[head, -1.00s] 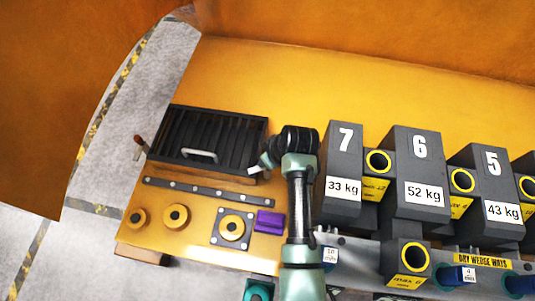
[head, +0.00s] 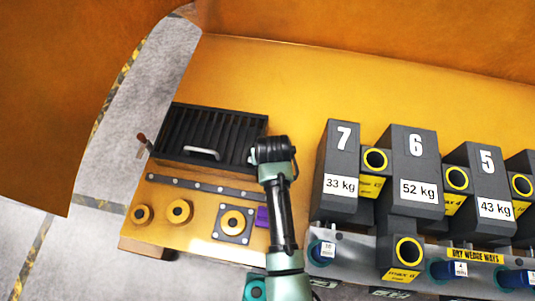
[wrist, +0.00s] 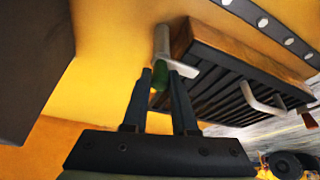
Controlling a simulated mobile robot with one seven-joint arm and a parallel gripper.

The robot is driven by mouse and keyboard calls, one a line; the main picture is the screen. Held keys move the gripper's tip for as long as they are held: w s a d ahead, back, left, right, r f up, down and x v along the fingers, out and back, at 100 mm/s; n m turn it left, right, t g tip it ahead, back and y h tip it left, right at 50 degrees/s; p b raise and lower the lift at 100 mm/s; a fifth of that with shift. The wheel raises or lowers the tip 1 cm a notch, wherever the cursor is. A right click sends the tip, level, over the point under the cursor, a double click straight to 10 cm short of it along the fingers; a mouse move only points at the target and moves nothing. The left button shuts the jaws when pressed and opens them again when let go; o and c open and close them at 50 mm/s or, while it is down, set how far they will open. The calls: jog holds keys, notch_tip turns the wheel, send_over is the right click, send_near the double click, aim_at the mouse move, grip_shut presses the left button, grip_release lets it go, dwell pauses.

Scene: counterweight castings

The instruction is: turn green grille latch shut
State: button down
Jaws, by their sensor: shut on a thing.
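The green latch (wrist: 159,77) shows in the wrist view as a small green piece with pale grey arms, at the corner of the black grille (wrist: 238,92). My gripper (wrist: 162,80) has its two dark fingers on either side of the green piece, shut on it. In the head view the black slatted grille (head: 210,130) lies at the left of the yellow deck, with a pale handle (head: 203,153) on its front. There my arm hides the gripper and most of the latch. I cannot tell the latch's exact angle.
Dark numbered weights, such as weight 7 (head: 340,165), stand right of my arm. A dark studded strip (head: 205,185), yellow rings (head: 180,211) and a partly hidden purple block (head: 262,217) lie in front of the grille. The yellow deck (head: 300,85) behind is clear.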

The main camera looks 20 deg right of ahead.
dwell(0.3)
jog(key=c, duration=0.7)
grip_release()
jog(key=shift+r, duration=0.1)
jog(key=b+v, duration=0.2)
jog(key=v, duration=1.1)
jog(key=w+a+r+n+t+b, duration=0.15)
jog(key=w+r+t, duration=0.25)
jog(key=r, duration=0.4)
jog(key=w+a+r+t+h+b, duration=0.15)
jog(key=w+r+t, duration=0.25)
jog(key=r, duration=0.4)
jog(key=w+a+r+t+b, duration=0.2)
jog(key=w+r+t, duration=0.15)
jog(key=r, duration=0.45)
jog(key=s+a+r+t+y+b, duration=0.1)
jog(key=s+r+t, duration=0.3)
jog(key=r, duration=0.4)
jog(key=s+a+r+n+t+b, duration=0.1)
jog(key=s+a+r+t, duration=0.2)
jog(key=r, duration=0.6)
jog(key=s+a+r+n+t+y+b, duration=0.1)
jog(key=s+a+r+t, duration=0.3)
jog(key=r, duration=0.4)
jog(key=shift+s+r+t+y+b, duration=0.3)
jog(key=shift+s+b, duration=0.2)
jog(key=shift+s, duration=0.35)
